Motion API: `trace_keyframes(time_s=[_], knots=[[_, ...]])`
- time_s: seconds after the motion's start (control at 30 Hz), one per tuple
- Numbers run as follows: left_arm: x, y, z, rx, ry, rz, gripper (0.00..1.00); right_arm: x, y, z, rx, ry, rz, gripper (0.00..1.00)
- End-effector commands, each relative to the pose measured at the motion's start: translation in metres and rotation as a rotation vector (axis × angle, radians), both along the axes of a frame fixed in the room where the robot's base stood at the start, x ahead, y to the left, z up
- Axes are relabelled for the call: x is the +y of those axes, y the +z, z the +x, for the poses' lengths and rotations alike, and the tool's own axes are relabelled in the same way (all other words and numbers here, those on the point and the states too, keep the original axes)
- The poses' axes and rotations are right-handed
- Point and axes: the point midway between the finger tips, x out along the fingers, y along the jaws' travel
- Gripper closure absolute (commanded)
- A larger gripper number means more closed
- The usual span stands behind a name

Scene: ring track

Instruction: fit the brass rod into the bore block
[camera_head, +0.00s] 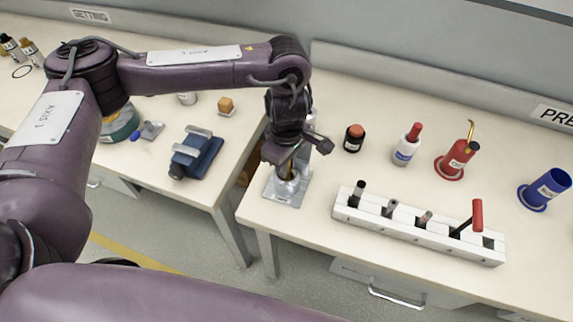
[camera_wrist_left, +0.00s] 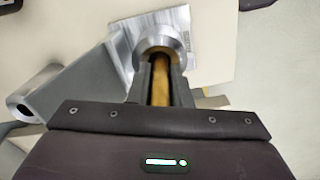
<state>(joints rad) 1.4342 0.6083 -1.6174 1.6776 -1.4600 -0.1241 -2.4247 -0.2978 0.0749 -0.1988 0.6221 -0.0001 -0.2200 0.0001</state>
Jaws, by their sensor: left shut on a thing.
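My left gripper (camera_head: 287,168) points down over the front left corner of the right bench and is shut on the brass rod (camera_wrist_left: 160,88). The rod shows as a narrow golden strip between the fingers in the left wrist view. The bore block (camera_head: 283,198) is a silver metal plate with a round collar, directly below the gripper. In the left wrist view its collar (camera_wrist_left: 160,38) surrounds the rod's far end in the picture. I cannot tell how deep the rod sits, and the fingers hide part of the collar. My right gripper is not in view.
A white rack (camera_head: 420,232) holding several tools stands right of the block. Behind it are a dark jar (camera_head: 354,138), a white bottle (camera_head: 406,146), a red oil can (camera_head: 456,158) and a blue cup (camera_head: 544,188). A blue vise (camera_head: 197,153) sits on the left bench, across a gap.

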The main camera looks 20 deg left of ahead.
Motion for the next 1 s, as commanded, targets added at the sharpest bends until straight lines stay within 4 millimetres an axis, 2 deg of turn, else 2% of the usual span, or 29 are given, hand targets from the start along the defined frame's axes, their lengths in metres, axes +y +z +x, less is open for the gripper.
trace_keyframes(time_s=[0.07,0.43,0.47,0.6,0.87,1.0], knots=[[-0.0002,-0.0059,0.0001,0.0,0.001,-0.001,1.0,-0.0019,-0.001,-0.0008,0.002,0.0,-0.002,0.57],[-0.0001,-0.0107,0.0003,-0.001,0.0,0.0,1.0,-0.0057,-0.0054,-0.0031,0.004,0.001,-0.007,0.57],[0.0,-0.0097,0.0003,-0.001,0.0,0.0,0.8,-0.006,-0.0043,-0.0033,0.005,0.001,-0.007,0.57],[0.0,-0.0091,0.0002,-0.001,0.0,0.0,0.61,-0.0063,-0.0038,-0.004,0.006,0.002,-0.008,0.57],[0.0,-0.0087,0.0002,-0.001,0.0,0.0,0.6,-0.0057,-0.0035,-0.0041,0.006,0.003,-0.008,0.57],[-0.0001,-0.0016,0.001,-0.003,-0.001,0.0,0.6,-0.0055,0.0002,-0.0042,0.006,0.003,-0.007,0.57]])
